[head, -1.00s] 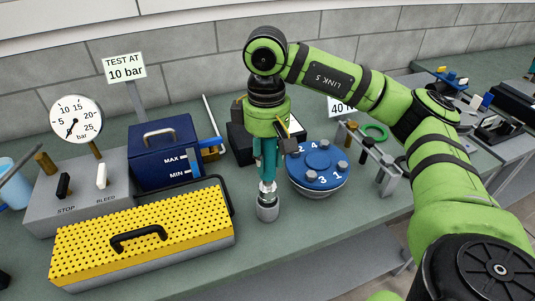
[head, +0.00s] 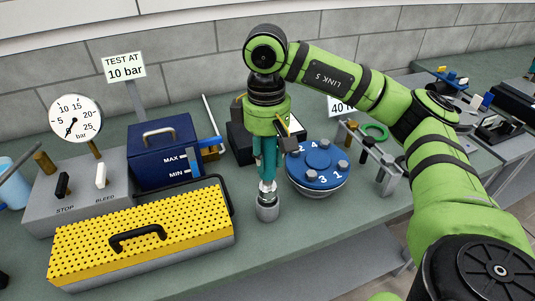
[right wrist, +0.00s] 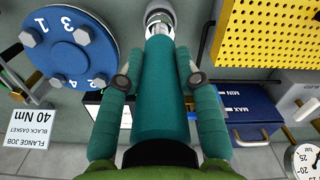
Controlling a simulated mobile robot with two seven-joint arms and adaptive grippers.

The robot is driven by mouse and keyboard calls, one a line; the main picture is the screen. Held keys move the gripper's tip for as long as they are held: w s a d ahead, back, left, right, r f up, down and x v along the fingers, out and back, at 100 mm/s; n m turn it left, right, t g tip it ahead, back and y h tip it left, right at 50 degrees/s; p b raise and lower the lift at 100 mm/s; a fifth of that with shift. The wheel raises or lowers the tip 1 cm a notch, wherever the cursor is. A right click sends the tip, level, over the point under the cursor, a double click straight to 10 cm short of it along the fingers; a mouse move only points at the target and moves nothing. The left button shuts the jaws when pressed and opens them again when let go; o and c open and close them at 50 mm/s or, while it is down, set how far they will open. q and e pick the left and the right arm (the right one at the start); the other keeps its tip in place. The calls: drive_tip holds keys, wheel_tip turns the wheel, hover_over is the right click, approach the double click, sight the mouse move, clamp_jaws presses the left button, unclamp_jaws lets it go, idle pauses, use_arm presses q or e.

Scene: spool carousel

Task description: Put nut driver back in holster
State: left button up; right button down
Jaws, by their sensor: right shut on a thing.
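The nut driver (right wrist: 160,90) has a thick teal handle; it stands upright in the right wrist view between the two fingers. My right gripper (right wrist: 157,80) is shut on this handle. In the head view, my right gripper (head: 266,150) points straight down over the bench, with the teal handle partly hidden between its fingers. Below it, a bright metal shaft leads down to a grey metal cylinder (head: 267,207) near the bench's front. I cannot tell whether this cylinder is the driver's socket or a separate holster cup. My left gripper is out of view.
A blue flange (head: 318,170) with numbered bolts stands close right of the gripper. A yellow perforated case (head: 190,218) and a blue tank (head: 160,172) are to the left. A metal rack (head: 370,150) stands at right. Free bench lies in front of the flange.

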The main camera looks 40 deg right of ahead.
sight(267, 174)
drive_tip(key=shift+b, duration=0.45)
idle(0.9)
drive_tip(key=shift+f+b, duration=2.65)
drive_tip(key=shift+f, duration=0.15)
drive_tip(key=c, duration=0.8)
unclamp_jaws()
wheel_tip(267, 174, up, 12)
drive_tip(key=shift+w+r, duration=0.1)
drive_tip(key=shift+w, duration=0.05)
